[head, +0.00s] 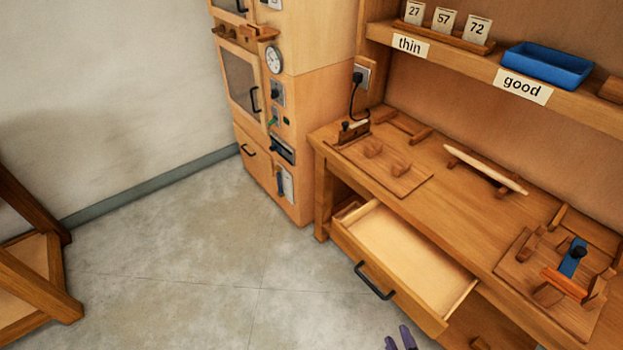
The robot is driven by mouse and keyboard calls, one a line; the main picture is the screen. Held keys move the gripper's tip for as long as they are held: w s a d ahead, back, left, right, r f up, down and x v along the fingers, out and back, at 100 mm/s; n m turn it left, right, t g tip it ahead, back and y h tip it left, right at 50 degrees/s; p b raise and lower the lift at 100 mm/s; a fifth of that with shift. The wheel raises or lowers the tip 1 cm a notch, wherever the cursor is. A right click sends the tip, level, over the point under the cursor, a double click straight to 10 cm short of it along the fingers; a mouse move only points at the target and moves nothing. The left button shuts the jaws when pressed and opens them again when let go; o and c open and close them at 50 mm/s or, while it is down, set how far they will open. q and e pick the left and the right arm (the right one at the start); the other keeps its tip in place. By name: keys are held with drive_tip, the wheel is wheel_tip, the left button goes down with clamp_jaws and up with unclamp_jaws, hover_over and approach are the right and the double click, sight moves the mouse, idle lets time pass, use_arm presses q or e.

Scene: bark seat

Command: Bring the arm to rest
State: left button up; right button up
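Only the fingertips of my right gripper (399,337) show, purple, at the bottom edge of the head view. The two fingertips stand a little apart with nothing seen between them. They are over the floor, left of and below the open drawer (403,257). The rest of the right gripper and its arm are out of the picture. My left gripper is not in view.
The empty drawer with its black handle (374,281) juts from the wooden workbench (437,163). A wooden cabinet (313,105) with dials and handles stands behind. A blue tray (546,66) sits on the shelf.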

drive_tip(key=s+r+m+g+y, duration=0.1)
drive_tip(key=s+r+m+g, duration=0.1)
drive_tip(key=s+m+g, duration=0.8)
wheel_tip(320, 180, up, 38)
drive_tip(key=s+n+t+p, duration=0.1)
drive_tip(key=s+n+p, duration=0.15)
drive_tip(key=p, duration=3.55)
wheel_tip(320, 180, down, 61)
drive_tip(key=b, duration=6)
drive_tip(key=shift+w+b, duration=0.4)
drive_tip(key=shift+w, duration=0.05)
